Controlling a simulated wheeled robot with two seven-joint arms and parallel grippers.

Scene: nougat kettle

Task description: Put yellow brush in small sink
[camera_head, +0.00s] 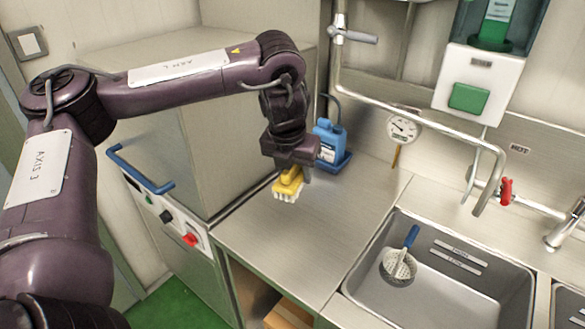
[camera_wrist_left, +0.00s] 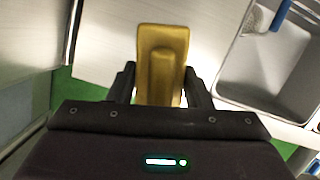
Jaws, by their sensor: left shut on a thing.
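The yellow brush (camera_head: 287,186) has white bristles pointing down. My left gripper (camera_head: 290,172) is shut on it and holds it over the steel counter, left of the sink. In the left wrist view the brush (camera_wrist_left: 162,60) sits between the two dark fingers of the gripper (camera_wrist_left: 164,85). A steel sink basin (camera_head: 440,302) is at the lower right of the head view, and its edge also shows in the left wrist view (camera_wrist_left: 232,80). Part of another basin (camera_head: 568,305) shows at the right edge. My right gripper is not in view.
A blue bottle (camera_head: 328,138) stands behind my left gripper. A bent pipe (camera_head: 420,117) and a red-handled tap (camera_head: 506,191) overhang the back. The steel counter (camera_head: 330,225) between brush and sink is clear.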

